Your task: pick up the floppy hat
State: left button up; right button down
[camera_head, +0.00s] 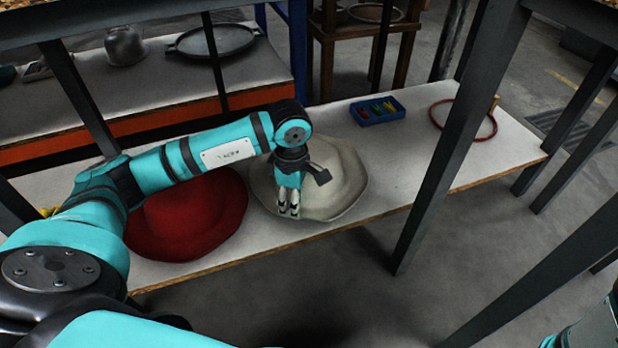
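Two wide-brimmed hats lie side by side on a long white bench. The cream hat (340,180) has a wavy, sagging brim, and the red hat (195,222) lies to its left, partly behind my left arm. Which one is meant by the floppy hat is not clear from the view. My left gripper (289,211) points down over the front left part of the cream hat. Its fingertips look close together. I cannot tell whether they touch or pinch the fabric. My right gripper is out of view.
A blue tray (377,110) with coloured pieces and a red ring (463,120) lie on the bench (520,150) to the right. A dark metal post (455,140) stands in front of the bench. A pan (212,41) and kettle (125,46) sit on a shelf behind.

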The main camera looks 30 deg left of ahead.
pick_arm(q)
jog(key=shift+d+f+b, duration=0.1)
jog(key=shift+f+b, duration=0.2)
jog(key=f+b, duration=0.2)
jog(key=f, duration=0.1)
jog(key=d+f+b, duration=0.1)
jog(key=b, duration=0.1)
jog(key=shift+s+f, duration=0.2)
jog(key=shift+f, duration=0.15)
jog(key=shift+r, duration=0.1)
grip_shut()
